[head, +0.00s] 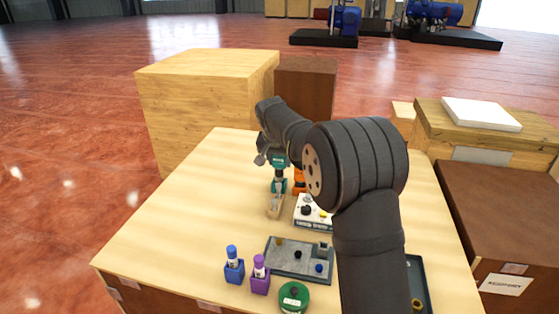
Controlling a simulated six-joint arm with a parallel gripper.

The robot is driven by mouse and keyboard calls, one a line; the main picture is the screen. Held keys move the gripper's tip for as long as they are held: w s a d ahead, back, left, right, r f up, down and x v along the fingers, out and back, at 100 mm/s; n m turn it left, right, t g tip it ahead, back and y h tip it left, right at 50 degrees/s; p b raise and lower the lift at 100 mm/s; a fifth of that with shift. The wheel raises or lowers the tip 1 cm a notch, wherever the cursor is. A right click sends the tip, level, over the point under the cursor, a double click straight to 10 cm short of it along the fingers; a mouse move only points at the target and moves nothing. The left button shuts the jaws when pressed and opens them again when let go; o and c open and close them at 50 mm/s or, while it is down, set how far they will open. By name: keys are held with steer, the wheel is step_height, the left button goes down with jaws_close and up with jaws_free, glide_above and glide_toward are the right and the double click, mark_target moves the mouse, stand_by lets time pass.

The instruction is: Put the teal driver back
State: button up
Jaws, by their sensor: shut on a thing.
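The teal driver (279,184) is upright in the middle of the table (180,225), seen in the head view. My gripper (275,160) is shut on its upper part from above. A small wooden holder (274,209) with a pale front stands directly below the driver. The driver's lower end overlaps the holder in the picture; I cannot tell whether it is seated in it or just above it. My arm hides part of the area to the right.
An orange thing (299,180) stands close right of the driver, partly hidden. A white box (313,211), a grey tray (290,266), blue (234,270) and purple (260,281) holders with vials and a green round thing (293,298) lie nearer. The table's left is clear.

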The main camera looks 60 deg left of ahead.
steer(key=shift+f, duration=0.55)
steer(key=o, duration=1.3)
steer(key=shift+c, duration=0.2)
steer(key=shift+r, duration=0.35)
steer(key=v, duration=1.2)
steer(key=shift+r, duration=0.2)
steer(key=shift+f, duration=0.1)
steer(key=x, duration=1.1)
steer(key=shift+w+a+f, duration=0.1)
steer(key=shift+w+f, duration=0.05)
steer(key=shift+f, duration=0.7)
